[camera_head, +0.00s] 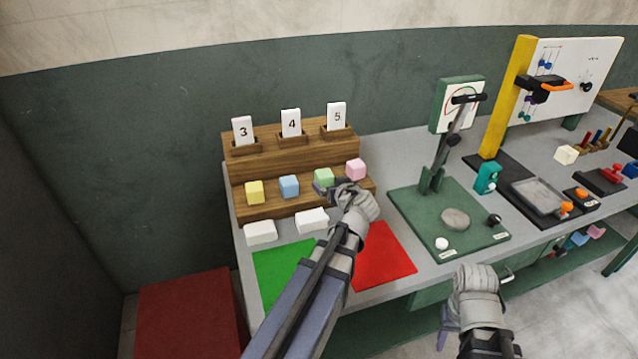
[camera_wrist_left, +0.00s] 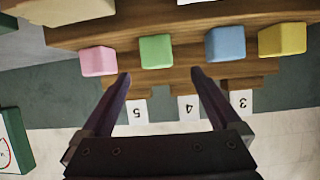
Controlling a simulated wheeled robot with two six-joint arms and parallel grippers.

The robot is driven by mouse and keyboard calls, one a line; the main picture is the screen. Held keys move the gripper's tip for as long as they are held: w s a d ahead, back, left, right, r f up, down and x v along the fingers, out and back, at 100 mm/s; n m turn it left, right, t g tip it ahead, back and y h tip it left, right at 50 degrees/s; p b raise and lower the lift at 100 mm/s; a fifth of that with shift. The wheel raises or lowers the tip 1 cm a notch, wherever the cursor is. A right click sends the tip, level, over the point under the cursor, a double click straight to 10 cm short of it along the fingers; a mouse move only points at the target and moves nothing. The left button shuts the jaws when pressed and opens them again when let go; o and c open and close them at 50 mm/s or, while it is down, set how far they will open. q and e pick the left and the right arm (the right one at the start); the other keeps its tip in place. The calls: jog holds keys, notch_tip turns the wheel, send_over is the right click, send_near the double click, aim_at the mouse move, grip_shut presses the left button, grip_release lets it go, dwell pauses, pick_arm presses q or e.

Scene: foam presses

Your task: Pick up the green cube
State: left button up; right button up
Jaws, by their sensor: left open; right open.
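The green cube (camera_head: 323,176) sits on the lower step of the wooden stand, between the blue cube (camera_head: 289,186) and the pink cube (camera_head: 355,169). My left gripper (camera_head: 330,188) is open and close in front of the green cube, hiding its lower part in the head view. In the left wrist view, which is upside down, the green cube (camera_wrist_left: 156,51) lies just past the open fingertips (camera_wrist_left: 161,74), roughly centred between them, with nothing held. My right gripper (camera_head: 443,328) is open at the lower right, away from the cubes, over the floor beside the table.
A yellow cube (camera_head: 255,192) is at the left end of the step. Number cards stand on the wooden stand (camera_head: 270,136) behind. White blocks (camera_head: 261,232), a green mat (camera_head: 283,272) and a red mat (camera_head: 384,257) lie in front. A green press (camera_head: 432,180) stands right.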

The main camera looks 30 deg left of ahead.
aim_at(325, 175)
pick_arm(q)
jog(key=shift+w+a+f+b, duration=0.15)
jog(key=shift+w+a+b, duration=0.1)
jog(key=shift+w+a, duration=0.45)
jog(key=shift+w+a+f+b, duration=0.15)
jog(key=shift+w+a+b, duration=0.1)
jog(key=shift+w+a, duration=0.4)
jog(key=b+x, duration=0.2)
jog(key=x, duration=0.2)
jog(key=shift+w+f, duration=0.25)
jog(key=shift+w+a+t+y, duration=0.2)
jog(key=shift+a+t+y, duration=0.1)
jog(key=shift+s+d, duration=0.1)
jog(key=shift+c, duration=0.2)
jog(key=c, duration=1.4)
jog(key=shift+r, duration=0.1)
notch_tip(325, 175, up, 10)
jog(key=p, duration=0.9)
jog(key=shift+p, duration=0.4)
